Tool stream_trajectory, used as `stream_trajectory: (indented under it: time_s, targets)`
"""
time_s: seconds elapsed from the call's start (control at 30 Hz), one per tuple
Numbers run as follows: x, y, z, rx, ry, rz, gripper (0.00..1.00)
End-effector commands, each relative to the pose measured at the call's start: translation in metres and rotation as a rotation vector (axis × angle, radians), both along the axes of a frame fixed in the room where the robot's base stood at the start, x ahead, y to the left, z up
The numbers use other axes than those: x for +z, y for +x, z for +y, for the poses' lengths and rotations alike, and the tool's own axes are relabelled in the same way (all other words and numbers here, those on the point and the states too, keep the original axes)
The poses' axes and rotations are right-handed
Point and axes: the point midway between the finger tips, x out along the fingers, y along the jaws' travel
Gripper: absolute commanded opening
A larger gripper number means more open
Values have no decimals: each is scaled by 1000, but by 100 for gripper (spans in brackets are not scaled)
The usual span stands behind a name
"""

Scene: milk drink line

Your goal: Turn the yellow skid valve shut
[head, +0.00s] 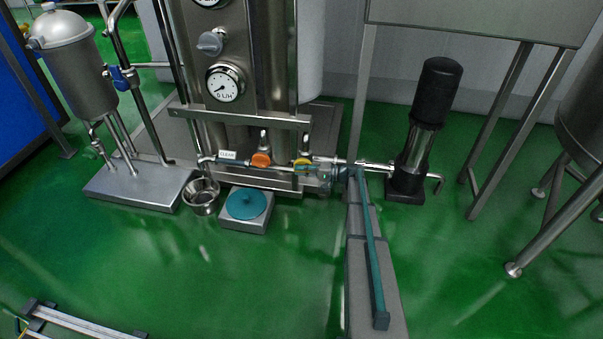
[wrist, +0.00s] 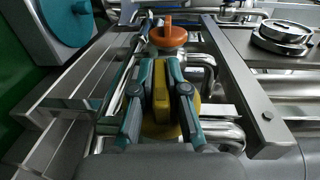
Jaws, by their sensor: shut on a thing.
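The yellow skid valve (head: 303,161) sits on the low pipe at the front of the steel skid, right of an orange valve (head: 261,159). In the wrist view its yellow handle (wrist: 160,92) stands between the two grey-and-teal fingers of my gripper (wrist: 159,82), above a round yellow base (wrist: 166,126). My gripper is shut on the handle, one finger on each side. The handle's long side runs up and down the wrist picture. In the head view my gripper (head: 322,175) reaches in from the right and is small; the finger contact is unclear there.
The orange valve (wrist: 167,36) is close beyond my fingertips. A steel skid bar (wrist: 240,85) runs along the right. A grey box with a teal disc (head: 247,205) and a steel bowl (head: 201,196) stand on the floor. A black-topped pump (head: 436,90) stands right.

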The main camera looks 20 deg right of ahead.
Motion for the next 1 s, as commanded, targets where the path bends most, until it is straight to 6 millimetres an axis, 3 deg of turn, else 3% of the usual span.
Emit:
stream_trajectory:
  time_s: [0.73,0.77,0.9,1.0]
  targets:
    - [1,0,1,2,78,-58,0]
    - [1,0,1,2,78,-58,17]
    - [1,0,1,2,77,-57,39]
    - [1,0,1,2,78,-56,39]
